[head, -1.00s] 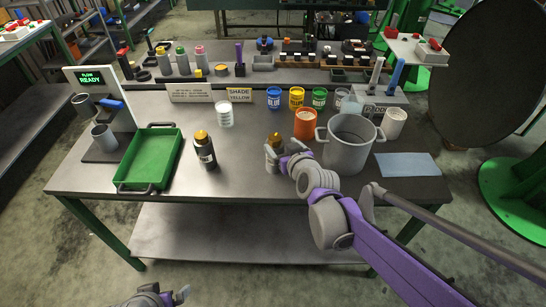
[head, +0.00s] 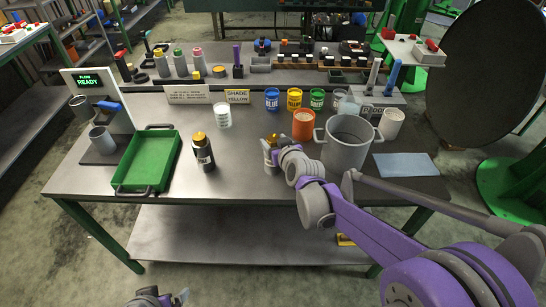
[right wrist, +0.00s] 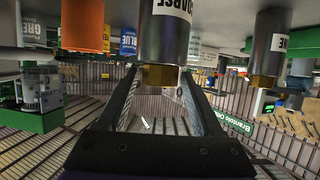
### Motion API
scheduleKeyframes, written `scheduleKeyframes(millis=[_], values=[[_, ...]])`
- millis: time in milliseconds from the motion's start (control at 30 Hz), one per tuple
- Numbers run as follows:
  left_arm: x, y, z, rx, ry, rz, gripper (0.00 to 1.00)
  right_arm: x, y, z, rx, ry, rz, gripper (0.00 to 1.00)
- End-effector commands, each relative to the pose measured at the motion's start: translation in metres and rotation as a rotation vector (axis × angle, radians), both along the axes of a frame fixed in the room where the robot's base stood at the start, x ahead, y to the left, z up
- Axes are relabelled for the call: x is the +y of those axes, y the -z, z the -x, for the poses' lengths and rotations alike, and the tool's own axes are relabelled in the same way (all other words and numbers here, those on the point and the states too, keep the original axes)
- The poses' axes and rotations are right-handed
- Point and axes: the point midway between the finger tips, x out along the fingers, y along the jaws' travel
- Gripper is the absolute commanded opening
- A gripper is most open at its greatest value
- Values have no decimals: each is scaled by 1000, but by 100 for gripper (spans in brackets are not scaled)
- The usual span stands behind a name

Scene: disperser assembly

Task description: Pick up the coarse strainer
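The coarse strainer (head: 269,160) is a grey cylinder with a gold top, upright near the table's front middle. In the right wrist view the strainer (right wrist: 165,38) appears upside down, with "COARSE" readable on its label. My right gripper (head: 274,146) is at the strainer's top in the head view, partly hiding it. In the right wrist view its two fingers (right wrist: 159,78) stand apart, one on each side of the gold end; contact is not clear. My left gripper (head: 165,299) is low at the bottom edge, away from the table, and partly cut off.
A similar dark cylinder with a gold top (head: 203,153) stands to the left, near a green tray (head: 146,160). A grey pot (head: 347,146) and orange cup (head: 303,125) stand close on the right. The table (head: 235,183) is clear between the two cylinders.

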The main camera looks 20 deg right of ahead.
Motion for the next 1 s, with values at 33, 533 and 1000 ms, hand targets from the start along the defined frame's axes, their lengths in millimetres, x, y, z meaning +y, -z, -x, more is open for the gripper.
scheduleKeyframes(millis=[33, 533, 1000], values=[[0, 0, 0, 0, 0, 0, 100, 0, 0, 0, 0, 0, 0, 57], [0, 0, 0, 0, 0, 0, 100, 0, 0, 0, 0, 0, 0, 0], [0, -3, -1, -1, 0, 0, 100, 0, -16, 0, -3, 1, 0, 0]])
